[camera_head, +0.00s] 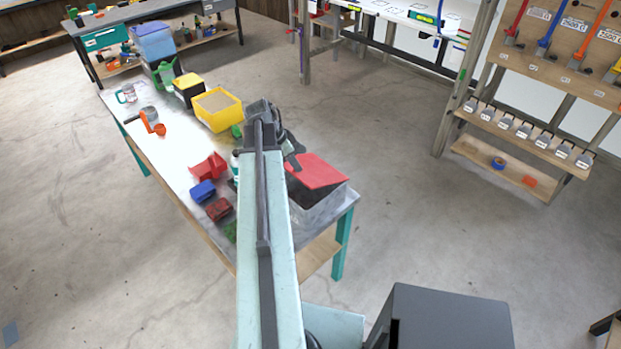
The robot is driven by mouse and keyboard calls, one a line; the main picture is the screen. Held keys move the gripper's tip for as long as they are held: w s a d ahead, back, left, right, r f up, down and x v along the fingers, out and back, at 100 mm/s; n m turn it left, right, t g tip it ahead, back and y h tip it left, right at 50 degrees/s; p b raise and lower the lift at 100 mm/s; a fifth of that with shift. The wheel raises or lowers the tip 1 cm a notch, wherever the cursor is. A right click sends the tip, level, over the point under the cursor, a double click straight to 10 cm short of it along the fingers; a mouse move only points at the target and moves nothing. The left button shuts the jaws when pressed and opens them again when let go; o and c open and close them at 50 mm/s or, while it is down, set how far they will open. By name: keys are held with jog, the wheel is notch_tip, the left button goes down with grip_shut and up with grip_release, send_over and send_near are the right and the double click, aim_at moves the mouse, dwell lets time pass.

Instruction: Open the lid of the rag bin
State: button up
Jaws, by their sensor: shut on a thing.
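The rag bin (324,210) is a grey box at the near right end of the long workbench. Its red lid (318,170) looks tilted up, with a dark gap between it and the bin's left side. My gripper (294,160) is at the lid's upper left edge and is shut on it, as far as I can tell. My arm covers part of the jaws and the bench left of the bin, so the exact grip is hard to see.
A tool rack (540,130) stands at the right. The floor (400,200) between is clear.

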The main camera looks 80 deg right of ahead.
jog(key=shift+d+r, duration=0.15)
jog(key=shift+r, duration=0.05)
jog(key=shift+o, duration=0.5)
jog(key=shift+s+d+r+p, duration=0.3)
jog(key=shift+d+r+p, duration=0.2)
jog(key=shift+r+p, duration=0.1)
jog(key=shift+s+d+r+p, duration=0.25)
jog(key=shift+d+r+p, duration=0.2)
jog(key=shift+r+p, duration=0.2)
jog(key=shift+s+d+r+p, duration=0.3)
jog(key=shift+d+r+p, duration=0.2)
jog(key=shift+r+p, duration=0.1)
jog(key=shift+s+d, duration=0.1)
jog(key=shift+d, duration=0.05)
jog(key=shift+s+d+r+p, duration=0.55)
jog(key=shift+d+r+p, duration=0.15)
jog(key=shift+d, duration=0.15)
jog(key=shift+s+d+r+p, duration=0.5)
jog(key=shift+d+r+p, duration=0.15)
jog(key=shift+d, duration=0.15)
jog(key=shift+s+d, duration=0.15)
jog(key=shift+d, duration=0.1)
